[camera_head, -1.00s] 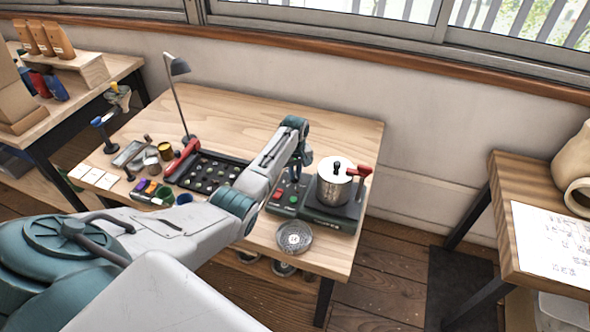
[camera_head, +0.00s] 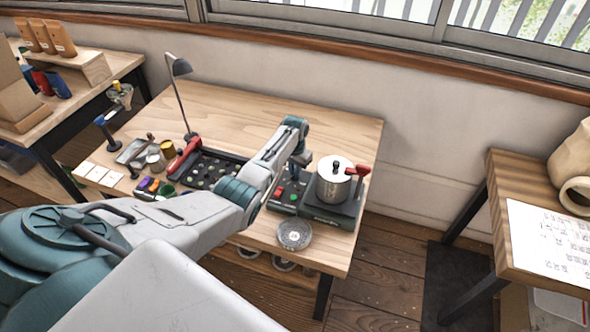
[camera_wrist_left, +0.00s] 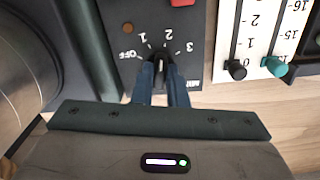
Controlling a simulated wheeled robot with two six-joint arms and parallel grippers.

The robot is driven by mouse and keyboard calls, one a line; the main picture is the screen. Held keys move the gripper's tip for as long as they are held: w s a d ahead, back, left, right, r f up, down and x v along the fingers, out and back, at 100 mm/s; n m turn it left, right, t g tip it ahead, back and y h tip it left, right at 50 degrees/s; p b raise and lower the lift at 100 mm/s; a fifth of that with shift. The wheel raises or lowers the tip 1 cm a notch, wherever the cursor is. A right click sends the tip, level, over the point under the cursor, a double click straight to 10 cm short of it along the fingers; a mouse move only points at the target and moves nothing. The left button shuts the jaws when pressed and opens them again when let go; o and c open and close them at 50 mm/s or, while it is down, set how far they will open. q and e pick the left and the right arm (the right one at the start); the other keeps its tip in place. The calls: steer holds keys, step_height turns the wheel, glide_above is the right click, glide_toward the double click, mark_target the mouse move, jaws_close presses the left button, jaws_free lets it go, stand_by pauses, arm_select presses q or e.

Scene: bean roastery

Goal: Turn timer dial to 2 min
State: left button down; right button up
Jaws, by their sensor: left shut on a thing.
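The timer dial is a small black knob (camera_wrist_left: 161,60) on a dark panel (camera_wrist_left: 112,18) in the left wrist view. My left gripper (camera_wrist_left: 163,75) is shut on the knob, with one blue finger on each side. In the head view my left gripper (camera_head: 296,170) is down at the green unit (camera_head: 325,211), left of the pot; the dial is hidden there. My right gripper is not in view.
A steel pot (camera_head: 333,187) stands on the unit, beside a red handle (camera_head: 362,170). A round dish (camera_head: 294,234) lies in front. A black tray (camera_head: 218,170) and small cups are to the left. In the wrist view, scale strips with black and teal sliders (camera_wrist_left: 275,66) are close by.

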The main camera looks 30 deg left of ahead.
arm_select(q)
steer(key=shift+m, duration=0.7)
steer(key=shift+r, duration=0.1)
steer(key=c, duration=1.4)
jaws_free()
steer(key=shift+c, duration=0.2)
steer(key=shift+r, duration=0.5)
step_height(320, 180, up, 10)
steer(key=b, duration=0.1)
steer(key=shift+f, duration=0.15)
